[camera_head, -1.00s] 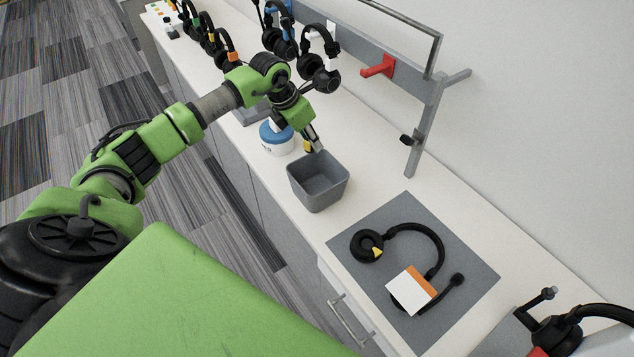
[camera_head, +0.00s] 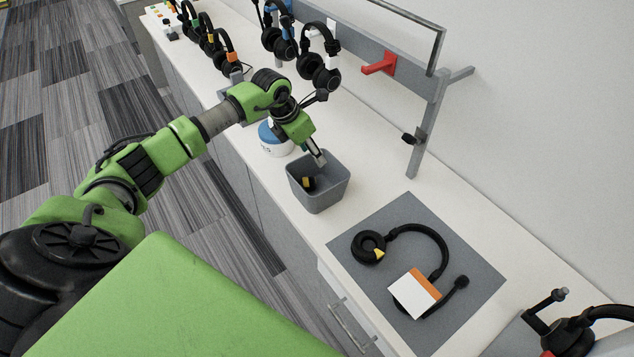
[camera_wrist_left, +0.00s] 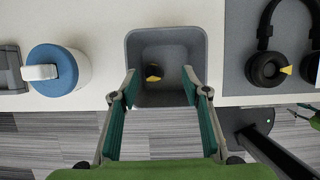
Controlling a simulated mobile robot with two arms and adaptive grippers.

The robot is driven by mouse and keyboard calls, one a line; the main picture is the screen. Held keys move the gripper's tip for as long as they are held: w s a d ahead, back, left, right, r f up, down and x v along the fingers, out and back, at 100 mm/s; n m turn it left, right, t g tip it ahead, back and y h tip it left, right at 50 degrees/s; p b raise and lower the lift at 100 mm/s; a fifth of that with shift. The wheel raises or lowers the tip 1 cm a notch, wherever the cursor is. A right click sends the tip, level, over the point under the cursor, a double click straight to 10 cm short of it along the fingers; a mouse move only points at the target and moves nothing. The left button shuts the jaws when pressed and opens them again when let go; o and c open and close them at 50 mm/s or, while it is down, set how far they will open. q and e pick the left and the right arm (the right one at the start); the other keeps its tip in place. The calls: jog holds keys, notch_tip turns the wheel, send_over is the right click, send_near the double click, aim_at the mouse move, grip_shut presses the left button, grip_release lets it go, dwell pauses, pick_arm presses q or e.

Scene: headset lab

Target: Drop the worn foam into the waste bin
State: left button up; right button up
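The worn foam (camera_head: 308,184), a small dark piece with a yellow patch, is inside the grey waste bin (camera_head: 335,192). In the left wrist view the foam (camera_wrist_left: 154,72) lies in the bin (camera_wrist_left: 140,92), apart from the fingers. My left gripper (camera_head: 318,160) is over the bin's far rim area. In the left wrist view the left gripper (camera_wrist_left: 158,80) is open and empty, its fingers spread on either side of the foam.
A blue-lidded white tub (camera_head: 275,140) stands beside the bin. A headset (camera_head: 418,232) and an orange-white box (camera_head: 414,293) lie on a grey mat (camera_head: 465,258). Several headsets hang from a rack (camera_head: 405,75) behind. A red hook (camera_head: 380,64) sticks out there.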

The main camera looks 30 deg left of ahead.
pick_arm(q)
jog(key=shift+r, duration=0.1)
jog(key=v, duration=1.2)
